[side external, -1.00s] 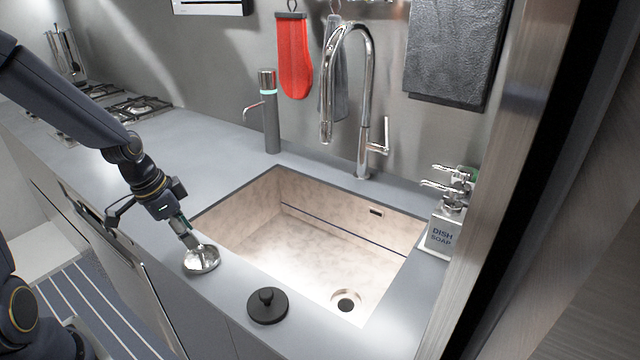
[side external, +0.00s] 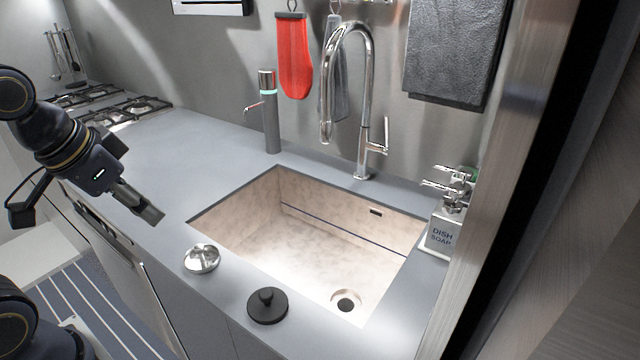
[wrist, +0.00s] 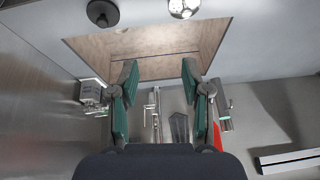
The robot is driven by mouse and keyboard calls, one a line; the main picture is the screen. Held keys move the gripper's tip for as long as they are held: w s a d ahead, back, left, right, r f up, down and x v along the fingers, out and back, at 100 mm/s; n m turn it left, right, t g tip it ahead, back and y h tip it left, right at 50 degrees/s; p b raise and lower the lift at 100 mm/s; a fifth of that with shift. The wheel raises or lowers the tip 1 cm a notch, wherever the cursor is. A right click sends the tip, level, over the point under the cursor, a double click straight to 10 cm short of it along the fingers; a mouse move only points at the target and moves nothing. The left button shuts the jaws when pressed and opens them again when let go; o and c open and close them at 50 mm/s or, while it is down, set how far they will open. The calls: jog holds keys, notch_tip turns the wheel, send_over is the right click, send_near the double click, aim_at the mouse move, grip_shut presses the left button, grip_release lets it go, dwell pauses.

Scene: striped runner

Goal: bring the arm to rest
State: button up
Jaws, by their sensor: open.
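My gripper (side external: 148,208) is raised above the counter to the left of the sink in the side external view, apart from everything. In the wrist view my gripper (wrist: 160,75) shows two separated fingers with nothing between them. A round metal strainer (side external: 202,258) lies on the counter's front strip by the sink's near left corner; it also shows at the top of the wrist view (wrist: 183,7). A black round stopper with a knob (side external: 267,305) sits to its right on the counter, and in the wrist view (wrist: 102,12).
The sink basin (side external: 330,250) is empty, with a drain (side external: 346,300). A gas hob (side external: 120,108) is at the back left. The counter (side external: 165,165) left of the sink is clear.

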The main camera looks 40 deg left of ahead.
jog(key=shift+s+d+r+n+h, duration=0.3)
jog(key=shift+s+d+r, duration=0.1)
jog(key=shift+s, duration=0.25)
